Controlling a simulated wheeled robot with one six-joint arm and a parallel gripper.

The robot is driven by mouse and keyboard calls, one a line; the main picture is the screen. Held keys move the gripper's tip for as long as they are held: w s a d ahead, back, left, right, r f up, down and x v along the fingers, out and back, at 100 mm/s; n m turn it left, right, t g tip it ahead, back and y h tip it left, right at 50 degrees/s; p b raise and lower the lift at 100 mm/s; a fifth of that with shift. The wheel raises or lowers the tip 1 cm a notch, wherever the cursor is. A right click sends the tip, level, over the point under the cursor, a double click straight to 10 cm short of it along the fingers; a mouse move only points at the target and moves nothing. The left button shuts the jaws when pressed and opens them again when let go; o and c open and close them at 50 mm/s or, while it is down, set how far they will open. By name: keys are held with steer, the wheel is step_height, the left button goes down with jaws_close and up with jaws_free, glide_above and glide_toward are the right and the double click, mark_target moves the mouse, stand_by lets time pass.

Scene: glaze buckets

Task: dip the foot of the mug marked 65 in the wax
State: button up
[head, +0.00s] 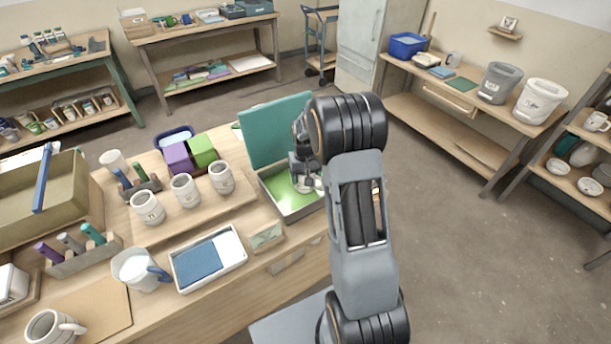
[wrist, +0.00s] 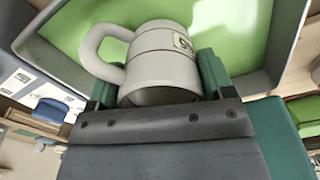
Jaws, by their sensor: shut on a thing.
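A pale grey mug (wrist: 160,55) with a dark band and a small label fills the middle of the wrist view, its handle to the left. The label's marking is turned and only partly readable. My gripper (wrist: 158,85) is shut on the mug, with green pads on both sides of its body. In the head view, my gripper (head: 303,172) is over a shallow grey tray (head: 292,217) of bright green wax (head: 283,187). The mug is mostly hidden there by my arm. I cannot tell whether its foot touches the wax.
A teal panel (head: 276,130) stands upright behind the tray. Left of it, several pale mugs (head: 184,190) stand on a wooden board, with purple (head: 179,158) and green (head: 202,150) blocks behind. A white tray (head: 209,262) with a blue pad lies in front. The floor to the right is clear.

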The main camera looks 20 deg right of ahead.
steer(key=shift+r, duration=0.2)
steer(key=shift+r+p, duration=0.75)
steer(key=shift+r, duration=0.2)
stand_by(1.3)
step_height(320, 180, up, 8)
steer(key=p, duration=0.5)
steer(key=shift+f, duration=0.25)
stand_by(0.3)
